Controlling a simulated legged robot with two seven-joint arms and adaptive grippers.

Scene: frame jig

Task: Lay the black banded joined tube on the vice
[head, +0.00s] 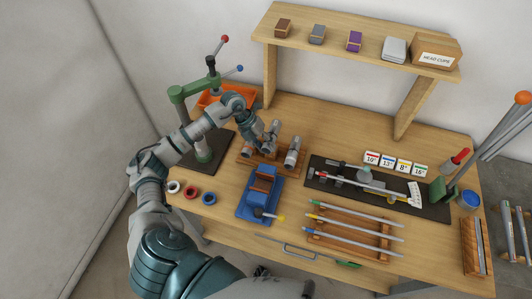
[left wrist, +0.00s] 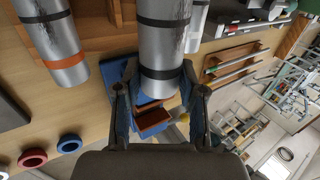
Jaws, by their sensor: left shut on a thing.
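My left gripper (head: 267,149) reaches over the wooden tube rack (head: 245,158) on the bench. In the left wrist view its fingers are shut around the lower end of a silver tube with black bands (left wrist: 163,42), the black banded joined tube. A silver tube with an orange band (left wrist: 64,62) is beside it on the left. Another silver tube (head: 292,151) stands at the rack's right. The blue vice (head: 250,207) with brown jaw faces sits in front of the rack; it shows behind the held tube in the left wrist view (left wrist: 132,80). My right gripper is not in view.
White, red and blue rings (head: 191,192) lie left of the vice. A green press (head: 190,92) stands behind them. Right of the vice are a wooden tray with thin rods (head: 350,235) and a dark mat with a measuring fixture (head: 430,208). A shelf (head: 350,45) spans the back.

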